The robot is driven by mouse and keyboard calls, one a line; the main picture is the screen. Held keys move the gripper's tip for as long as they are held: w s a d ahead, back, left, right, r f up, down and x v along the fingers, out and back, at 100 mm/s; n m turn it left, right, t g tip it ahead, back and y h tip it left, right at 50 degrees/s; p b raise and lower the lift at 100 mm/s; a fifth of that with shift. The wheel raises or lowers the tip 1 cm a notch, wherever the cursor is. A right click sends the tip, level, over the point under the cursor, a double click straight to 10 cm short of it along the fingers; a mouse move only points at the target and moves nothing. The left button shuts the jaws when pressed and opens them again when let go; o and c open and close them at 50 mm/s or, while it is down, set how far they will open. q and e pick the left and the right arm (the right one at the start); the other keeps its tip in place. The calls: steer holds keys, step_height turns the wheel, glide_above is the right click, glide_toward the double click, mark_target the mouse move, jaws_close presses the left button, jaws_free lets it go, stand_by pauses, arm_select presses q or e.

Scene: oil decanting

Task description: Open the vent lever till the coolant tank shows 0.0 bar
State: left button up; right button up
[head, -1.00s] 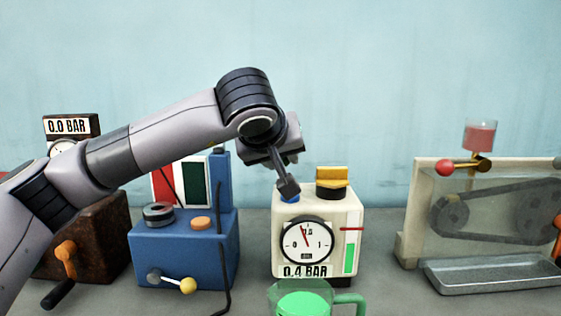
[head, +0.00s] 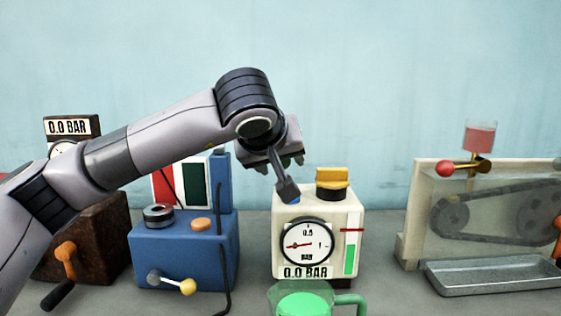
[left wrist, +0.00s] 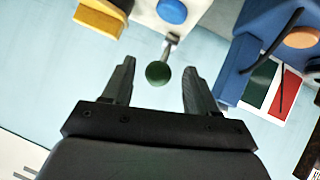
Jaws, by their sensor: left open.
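The coolant tank (head: 290,222) is a cream box on the bench. Its display (head: 305,272) reads 0.0 BAR and its dial (head: 307,243) needle points left to 0. A blue button and a yellow cap (head: 331,180) are on its top. The vent lever's green ball (left wrist: 158,73) shows in the left wrist view on a short grey stem, between the fingers with gaps on both sides. My left gripper (head: 280,162) is open, above and behind the tank. My right gripper is not in view.
A blue machine (head: 170,248) and a rusty brown box (head: 100,230) with a 0.0 BAR display stand left. A belt unit and a grey tray (head: 490,277) are at right. Bench is clear between tank and tray.

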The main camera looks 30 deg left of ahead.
arm_select(q)
steer(key=v, duration=0.6)
steer(key=shift+s, duration=0.2)
steer(key=shift+r, duration=0.3)
